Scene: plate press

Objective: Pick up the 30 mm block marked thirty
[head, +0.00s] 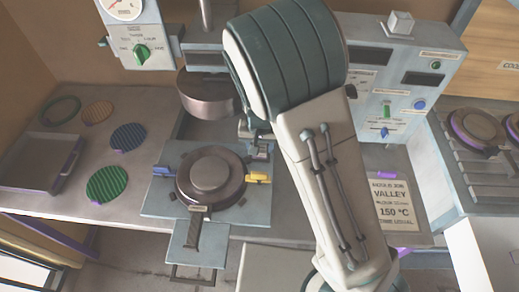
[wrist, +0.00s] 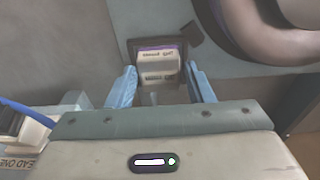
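A pale block (wrist: 158,66) with small dark lettering on its faces shows in the wrist view, in a dark, square-edged holder. I cannot read the lettering surely enough to tell whether it says thirty. My gripper (wrist: 161,77) has its two blue fingers apart, one on each side of the block, with gaps showing. It is empty; how far the tips are from the block is hard to judge. In the head view my gripper (head: 258,147) is small, partly behind my arm, just behind the round press mould. I cannot make out the block there.
The dark round mould (head: 210,176) sits on a blue-grey plate with blue and yellow handles, below the press's upper cylinder (head: 209,94). Green, blue and orange discs and a tray (head: 38,162) lie left. A control box (head: 400,95) and a job card (head: 392,205) stand right.

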